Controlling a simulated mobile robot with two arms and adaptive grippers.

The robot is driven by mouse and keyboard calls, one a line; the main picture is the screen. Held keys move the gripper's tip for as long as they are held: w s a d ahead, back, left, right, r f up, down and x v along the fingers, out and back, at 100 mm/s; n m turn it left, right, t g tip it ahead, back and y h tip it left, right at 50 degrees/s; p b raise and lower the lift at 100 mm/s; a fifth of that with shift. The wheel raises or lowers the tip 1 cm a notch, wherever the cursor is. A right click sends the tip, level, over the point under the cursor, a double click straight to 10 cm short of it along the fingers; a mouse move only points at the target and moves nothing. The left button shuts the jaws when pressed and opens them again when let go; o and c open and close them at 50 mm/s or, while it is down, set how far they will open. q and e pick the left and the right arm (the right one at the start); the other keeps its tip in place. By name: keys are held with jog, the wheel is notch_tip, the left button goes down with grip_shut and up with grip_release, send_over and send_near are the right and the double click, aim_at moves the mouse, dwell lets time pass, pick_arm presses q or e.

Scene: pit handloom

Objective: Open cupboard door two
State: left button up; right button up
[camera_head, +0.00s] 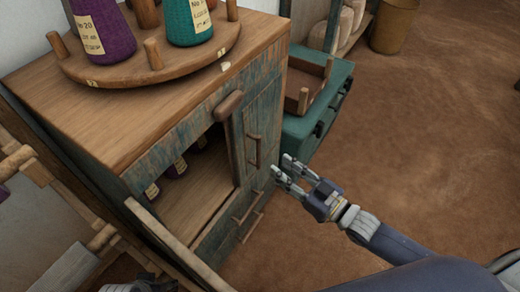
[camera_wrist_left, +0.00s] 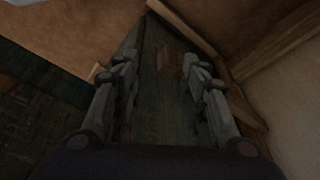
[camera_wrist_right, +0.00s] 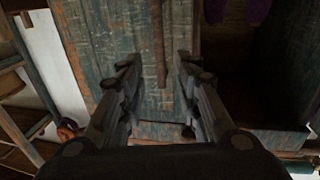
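The cupboard (camera_head: 130,140) has a wooden top and a worn blue-green front. Its right door (camera_head: 262,125), apparently door two, is shut and has an upright wooden handle (camera_head: 254,150). My right gripper (camera_head: 288,174) is open, in front of this door and apart from the handle in the head view. In the right wrist view the handle (camera_wrist_right: 159,45) lines up with the gap between the fingers (camera_wrist_right: 160,80). My left gripper (camera_wrist_left: 168,85) is open in front of a dark green panel (camera_wrist_left: 160,115) with a brown block (camera_wrist_left: 170,65); the head view barely shows it.
The left compartment (camera_head: 200,185) is open, with purple cones (camera_head: 178,168) inside. A door leaf (camera_head: 175,240) stands out from it at lower left. Thread cones stand on a round wooden board (camera_head: 125,65) on top. A teal chest (camera_head: 315,120) stands right of the cupboard; brown floor (camera_head: 430,150) is clear.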

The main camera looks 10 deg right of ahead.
pick_arm(q)
jog(key=b+v, duration=0.1)
jog(key=v, duration=0.4)
jog(key=shift+a+r, duration=0.1)
jog(key=shift+r, duration=0.2)
pick_arm(e)
send_over(259, 165)
jog(key=shift+w, duration=0.4)
grip_shut()
